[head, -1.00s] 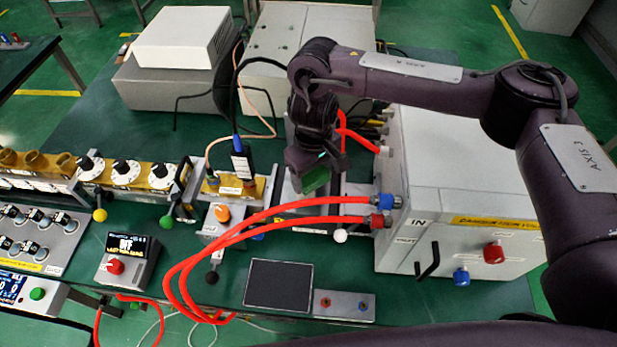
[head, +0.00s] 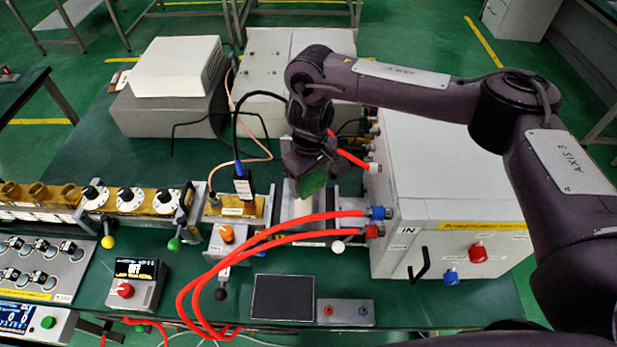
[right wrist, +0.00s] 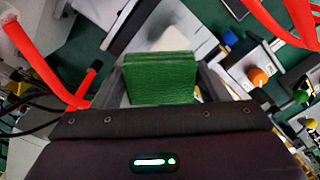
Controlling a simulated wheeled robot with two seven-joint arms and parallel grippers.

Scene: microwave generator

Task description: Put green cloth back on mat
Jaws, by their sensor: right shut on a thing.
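The green cloth (head: 313,183) is a small folded pad. My right gripper (head: 307,172) is shut on it and holds it over the metal waveguide parts left of the big grey box. In the right wrist view the cloth (right wrist: 160,78) sits between the two fingers, with its folded layers showing. A dark rectangular mat (head: 283,297) lies bare near the table's front edge, in front of the held cloth and apart from it. My left gripper is not in view.
Red hoses (head: 262,237) arch between the cloth and the mat, running to the big grey box (head: 458,235). A small plate with red and blue plugs (head: 345,312) lies right of the mat. A display unit (head: 137,284) stands to its left.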

